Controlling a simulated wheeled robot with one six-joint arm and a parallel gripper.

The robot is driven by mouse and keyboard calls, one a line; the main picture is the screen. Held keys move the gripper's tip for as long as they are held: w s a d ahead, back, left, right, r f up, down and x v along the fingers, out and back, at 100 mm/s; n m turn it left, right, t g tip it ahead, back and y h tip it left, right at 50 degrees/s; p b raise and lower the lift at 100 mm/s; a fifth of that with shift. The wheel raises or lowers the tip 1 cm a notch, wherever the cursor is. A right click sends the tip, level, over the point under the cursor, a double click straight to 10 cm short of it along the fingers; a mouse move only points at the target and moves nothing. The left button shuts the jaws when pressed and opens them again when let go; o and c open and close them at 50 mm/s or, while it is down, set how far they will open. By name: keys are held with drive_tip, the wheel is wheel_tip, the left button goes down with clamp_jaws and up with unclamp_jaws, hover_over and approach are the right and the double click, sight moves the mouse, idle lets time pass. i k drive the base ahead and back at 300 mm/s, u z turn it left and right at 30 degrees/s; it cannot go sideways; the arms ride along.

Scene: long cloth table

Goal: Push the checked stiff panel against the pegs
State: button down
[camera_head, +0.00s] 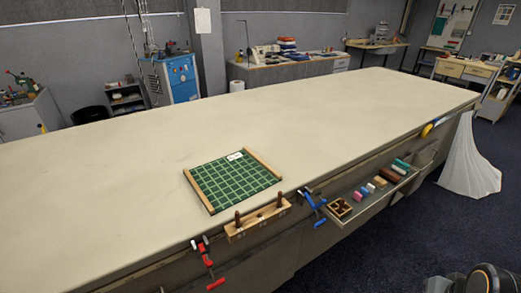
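The checked stiff panel (234,182) is green with pale lines. It lies flat on the long cloth table (330,120) near its front edge. Wooden strips run along its left and right sides, and a white label (235,156) sits near its far edge. A wooden block (259,222) at the table's front edge carries two upright dark pegs, the left peg (238,219) and the right peg (280,200). A strip of bare cloth shows between the panel and the pegs. My gripper is not in view.
A red clamp (207,260) and a blue clamp (314,204) are on the front edge either side of the block. A tray (385,195) of small coloured pieces hangs right of them. The tabletop behind the panel is clear. Part of my arm shows bottom right.

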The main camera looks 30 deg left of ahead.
sight(220, 184)
drive_tip(key=u, duration=0.5)
drive_tip(key=i, duration=0.95)
drive_tip(key=u, duration=1.4)
drive_tip(key=i, duration=0.55)
drive_tip(key=u, duration=0.55)
